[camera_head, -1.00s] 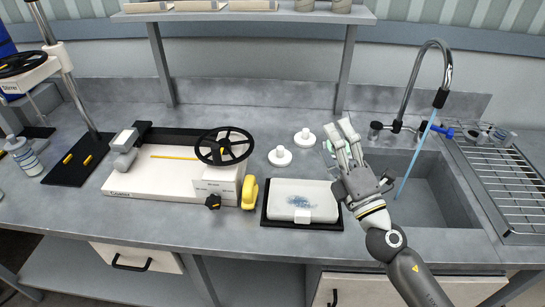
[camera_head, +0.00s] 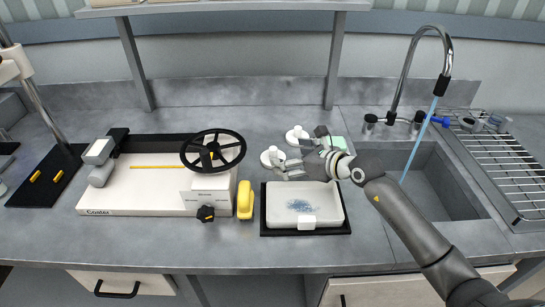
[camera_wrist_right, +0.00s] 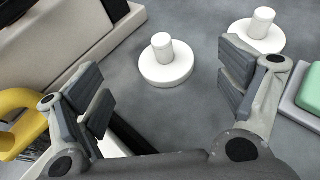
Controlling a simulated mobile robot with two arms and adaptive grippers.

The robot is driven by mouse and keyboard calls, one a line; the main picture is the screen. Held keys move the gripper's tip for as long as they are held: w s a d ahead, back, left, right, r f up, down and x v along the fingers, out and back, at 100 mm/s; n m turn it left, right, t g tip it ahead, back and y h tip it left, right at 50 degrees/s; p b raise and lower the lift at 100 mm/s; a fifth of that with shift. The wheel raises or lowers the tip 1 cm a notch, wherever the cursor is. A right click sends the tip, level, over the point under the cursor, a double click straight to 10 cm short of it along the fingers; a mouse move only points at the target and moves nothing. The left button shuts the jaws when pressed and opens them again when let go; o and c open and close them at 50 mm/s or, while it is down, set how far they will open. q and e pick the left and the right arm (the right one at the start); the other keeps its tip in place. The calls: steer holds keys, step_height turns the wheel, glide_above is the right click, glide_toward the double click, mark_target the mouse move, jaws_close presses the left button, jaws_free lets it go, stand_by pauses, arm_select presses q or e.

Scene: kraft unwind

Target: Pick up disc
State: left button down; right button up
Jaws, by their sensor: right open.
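Two white discs with upright knobs stand on the grey counter. The nearer disc (camera_head: 269,158) is left of my right gripper (camera_head: 282,165), and the farther disc (camera_head: 297,135) is behind it. In the right wrist view, the nearer disc (camera_wrist_right: 166,65) lies ahead, between the lines of the open fingers of my gripper (camera_wrist_right: 165,95), not touching them. The farther disc (camera_wrist_right: 257,35) is beyond the right finger. My right gripper is open and empty, low over the counter. My left gripper is not seen.
A white tray with a blue smudge (camera_head: 328,205) sits on a black mat just in front of my gripper. A white machine with a black handwheel (camera_head: 214,150) and a yellow part (camera_head: 245,200) stand left. A green block (camera_head: 338,142) is close right; the sink (camera_head: 425,190) lies farther right.

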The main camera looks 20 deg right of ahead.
mark_target(276, 151)
steer(key=shift+p+x, duration=0.6)
steer(key=shift+x, duration=3.2)
steer(key=shift+d+r, duration=0.1)
steer(key=shift+d, duration=0.05)
steer(key=shift+w, duration=0.1)
steer(key=c, duration=1.2)
